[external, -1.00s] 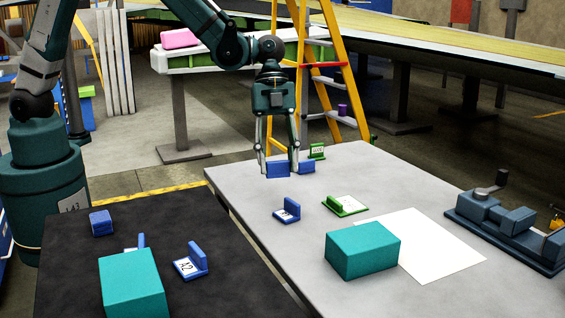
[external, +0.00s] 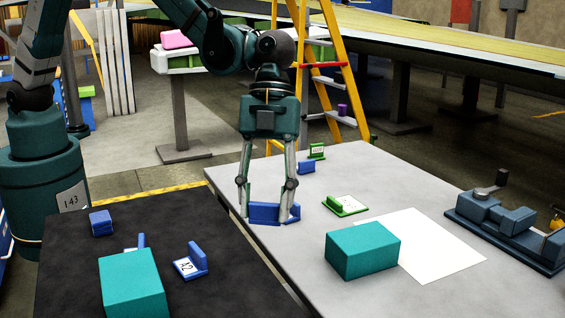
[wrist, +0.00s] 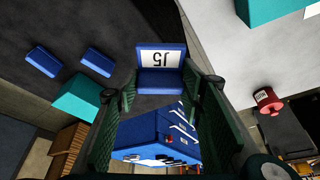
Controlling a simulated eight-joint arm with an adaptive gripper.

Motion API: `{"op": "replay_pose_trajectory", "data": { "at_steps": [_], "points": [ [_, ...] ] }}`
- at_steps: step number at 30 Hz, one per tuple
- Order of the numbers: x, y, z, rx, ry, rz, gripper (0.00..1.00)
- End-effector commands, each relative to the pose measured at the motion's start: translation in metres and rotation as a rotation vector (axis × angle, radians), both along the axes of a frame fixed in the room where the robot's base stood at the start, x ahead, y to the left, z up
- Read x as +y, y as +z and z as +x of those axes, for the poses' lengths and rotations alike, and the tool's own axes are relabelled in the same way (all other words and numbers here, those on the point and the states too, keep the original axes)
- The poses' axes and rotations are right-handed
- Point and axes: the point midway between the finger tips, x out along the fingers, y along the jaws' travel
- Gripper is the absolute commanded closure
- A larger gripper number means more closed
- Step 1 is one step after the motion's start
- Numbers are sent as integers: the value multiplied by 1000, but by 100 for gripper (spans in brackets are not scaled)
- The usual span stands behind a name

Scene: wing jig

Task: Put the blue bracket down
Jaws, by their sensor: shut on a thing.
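My gripper (external: 268,208) points down and is shut on a blue bracket (external: 264,213), which is in front of the left part of the grey table in the external view. Whether the bracket touches anything is not clear there. In the wrist view my gripper (wrist: 166,88) has a finger at each side of the blue bracket (wrist: 160,78). Its white label reads J5, upside down. Dark surface shows around and behind it. The spot where another blue bracket lay on the grey table is covered by my gripper and the held bracket.
The grey table (external: 300,262) bears a teal block (external: 362,250), green bracket (external: 346,205), white sheet (external: 440,252) and vise (external: 505,222). The dark table (external: 225,285) bears a teal block (external: 132,285), bracket A2 (external: 192,263) and smaller blue pieces.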

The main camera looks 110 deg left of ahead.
Motion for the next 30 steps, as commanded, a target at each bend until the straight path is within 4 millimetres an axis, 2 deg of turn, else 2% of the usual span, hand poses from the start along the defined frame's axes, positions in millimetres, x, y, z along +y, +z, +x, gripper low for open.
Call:
{"op": "replay_pose_trajectory", "data": {
  "at_steps": [1, 3, 9, 15, 21, 30],
  "points": [
    [-17, 3, 1, 0, -21, 0, 74],
    [-38, 5, 2, 0, -44, 0, 74],
    [-93, 10, 0, 0, -108, 0, 74],
    [-128, 12, -2, 0, -148, 0, 74],
    [-141, 13, -3, 0, -162, 0, 74],
    [-141, 13, -3, 0, -163, 0, 74]
  ]
}}
